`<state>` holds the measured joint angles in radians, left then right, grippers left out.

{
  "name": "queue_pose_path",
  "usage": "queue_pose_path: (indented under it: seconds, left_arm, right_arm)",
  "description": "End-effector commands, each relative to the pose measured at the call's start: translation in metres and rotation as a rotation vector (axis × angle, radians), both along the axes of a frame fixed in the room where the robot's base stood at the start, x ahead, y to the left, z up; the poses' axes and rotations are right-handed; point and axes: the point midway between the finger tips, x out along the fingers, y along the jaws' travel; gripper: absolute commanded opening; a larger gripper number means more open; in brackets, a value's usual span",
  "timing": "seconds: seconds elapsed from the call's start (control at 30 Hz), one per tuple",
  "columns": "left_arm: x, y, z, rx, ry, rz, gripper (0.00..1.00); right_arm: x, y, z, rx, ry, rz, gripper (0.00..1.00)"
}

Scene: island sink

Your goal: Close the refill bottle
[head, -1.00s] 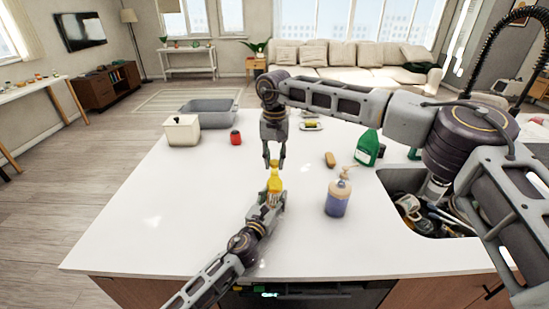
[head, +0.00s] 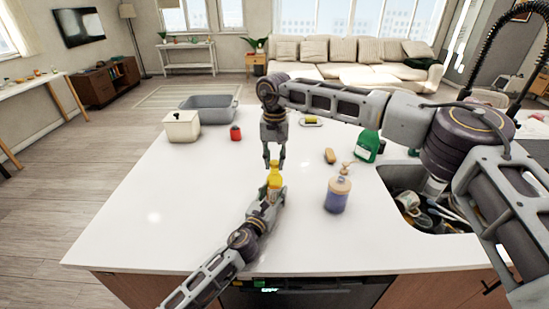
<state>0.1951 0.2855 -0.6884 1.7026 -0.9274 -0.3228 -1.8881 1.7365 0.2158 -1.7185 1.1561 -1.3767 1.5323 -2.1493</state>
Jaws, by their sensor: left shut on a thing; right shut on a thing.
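The yellow refill bottle (head: 274,179) stands near the middle of the white island top. My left gripper (head: 272,191) comes from below in the picture and is shut around the bottle's lower part, hiding much of it. My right gripper (head: 274,164) points down from above and is shut at the bottle's top. What it grips looks like the yellow cap, but the fingers cover it and it is small. I cannot tell whether the cap is seated on the neck.
A purple pump bottle (head: 337,195) stands to the right, with a brown sponge (head: 330,156) and a green bottle (head: 367,146) behind it. The sink (head: 389,181) at right holds dishes. A red jar (head: 235,133), white box (head: 181,127) and grey tub (head: 211,103) stand back left.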

Motion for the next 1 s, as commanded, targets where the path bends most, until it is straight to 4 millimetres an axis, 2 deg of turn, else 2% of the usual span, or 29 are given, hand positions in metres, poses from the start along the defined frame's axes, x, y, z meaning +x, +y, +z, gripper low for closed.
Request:
queue_pose_path:
  seconds: [1.0]
  left_arm:
    - [0.0,0.0002,-0.0004,0.0,0.001,0.0,0.07]
  right_arm:
    - [-0.0001,-0.0001,-0.0057,0.0,0.001,0.0,0.18]
